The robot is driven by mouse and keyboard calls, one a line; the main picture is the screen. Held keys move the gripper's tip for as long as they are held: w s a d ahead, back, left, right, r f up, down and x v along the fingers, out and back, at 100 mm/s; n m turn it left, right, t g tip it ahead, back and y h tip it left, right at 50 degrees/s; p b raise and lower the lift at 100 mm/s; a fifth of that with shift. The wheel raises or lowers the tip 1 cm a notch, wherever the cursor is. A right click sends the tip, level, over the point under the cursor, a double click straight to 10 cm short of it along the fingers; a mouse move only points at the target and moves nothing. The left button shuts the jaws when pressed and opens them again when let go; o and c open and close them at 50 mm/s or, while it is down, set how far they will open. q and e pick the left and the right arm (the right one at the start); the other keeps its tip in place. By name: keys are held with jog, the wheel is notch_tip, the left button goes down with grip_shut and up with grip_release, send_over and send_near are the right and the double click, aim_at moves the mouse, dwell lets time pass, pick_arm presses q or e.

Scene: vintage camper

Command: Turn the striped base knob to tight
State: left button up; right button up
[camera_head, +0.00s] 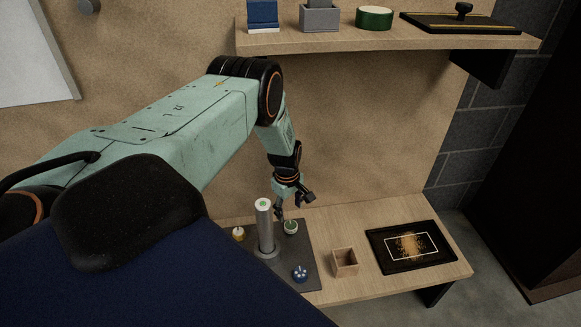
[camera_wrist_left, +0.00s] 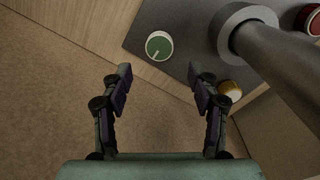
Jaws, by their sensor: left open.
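My left gripper (camera_head: 294,205) is open and empty above the back of a dark grey plate (camera_head: 306,243). In the left wrist view its spread fingers (camera_wrist_left: 161,78) point toward a green-topped knob (camera_wrist_left: 159,46) with a pale rim and a pointer line, just beyond the tips and apart from them. This green knob also shows in the head view (camera_head: 291,228). A yellow knob (camera_head: 238,234) and a blue knob (camera_head: 300,273) sit around a grey upright post (camera_head: 265,228). The wrist view also shows a red knob (camera_wrist_left: 312,22). I cannot make out stripes on any knob. My right gripper is not in view.
The post stands close to the gripper. On the wooden table (camera_head: 442,260) are an open wooden box (camera_head: 345,261) and a black framed tray (camera_head: 411,246). A shelf (camera_head: 345,42) above holds a blue item, a grey block, a green round tin and a black board.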

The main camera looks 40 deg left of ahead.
aim_at(290, 224)
pick_arm(q)
jog(key=shift+w+f+b, duration=0.2)
jog(key=shift+f+b, duration=2.05)
jog(key=shift+f, duration=1.65)
jog(key=shift+c, duration=0.3)
jog(key=c, duration=1.1)
jog(key=m, duration=0.5)
jog(key=shift+m, duration=0.4)
jog(key=m, duration=0.4)
jog(key=shift+w+m, duration=0.1)
jog(key=shift+m, duration=0.2)
jog(key=shift+a, duration=0.1)
